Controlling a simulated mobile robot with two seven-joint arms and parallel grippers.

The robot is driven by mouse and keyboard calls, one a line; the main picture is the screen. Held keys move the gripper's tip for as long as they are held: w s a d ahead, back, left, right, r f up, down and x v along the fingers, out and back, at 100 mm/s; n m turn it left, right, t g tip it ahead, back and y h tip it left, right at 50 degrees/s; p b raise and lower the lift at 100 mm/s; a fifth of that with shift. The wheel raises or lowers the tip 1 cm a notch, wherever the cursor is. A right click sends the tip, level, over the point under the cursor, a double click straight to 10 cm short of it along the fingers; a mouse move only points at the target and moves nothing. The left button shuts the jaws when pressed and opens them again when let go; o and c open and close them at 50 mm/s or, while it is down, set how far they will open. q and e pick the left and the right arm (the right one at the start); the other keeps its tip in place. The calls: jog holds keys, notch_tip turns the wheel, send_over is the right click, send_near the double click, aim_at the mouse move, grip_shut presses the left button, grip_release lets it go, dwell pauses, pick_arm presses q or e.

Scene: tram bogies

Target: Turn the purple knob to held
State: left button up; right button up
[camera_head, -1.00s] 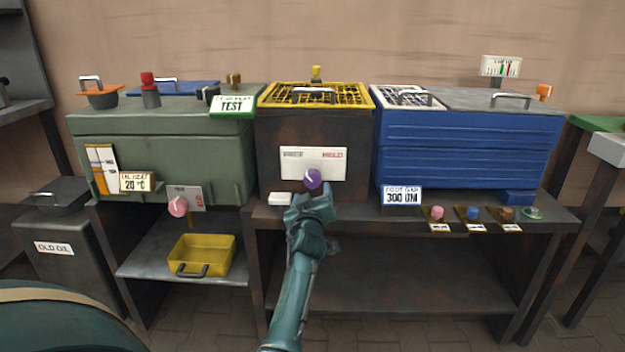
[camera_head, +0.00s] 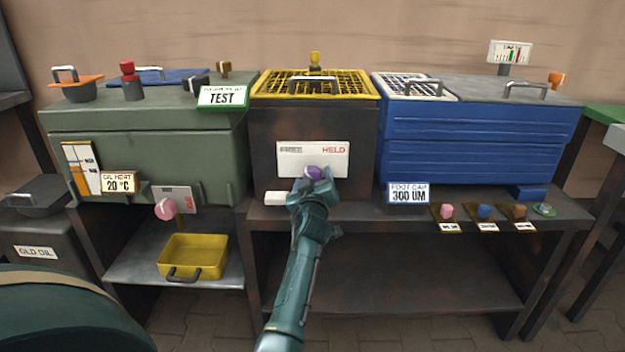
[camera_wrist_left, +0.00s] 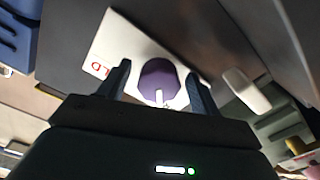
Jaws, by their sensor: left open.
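The purple knob (camera_head: 315,172) sits on a white plate (camera_head: 335,150) on the front of the brown box. The plate reads HELD in red at its right; the left word looks like FREE. My left gripper (camera_head: 317,184) is open in front of the knob and partly hides it. In the left wrist view the knob (camera_wrist_left: 158,76) lies between the two spread fingers (camera_wrist_left: 159,84), with a gap visible at the left finger. A white mark shows on the knob; which word it points to is unclear. My right gripper is not in view.
A white block (camera_head: 275,198) lies on the ledge left of my gripper. The green box (camera_head: 150,150) with a pink knob (camera_head: 166,209) stands left, the blue box (camera_head: 470,150) right. Small coloured knobs (camera_head: 485,211) line the right ledge. A yellow tray (camera_head: 193,257) sits below left.

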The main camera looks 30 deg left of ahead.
pick_arm(q)
jog(key=c, duration=1)
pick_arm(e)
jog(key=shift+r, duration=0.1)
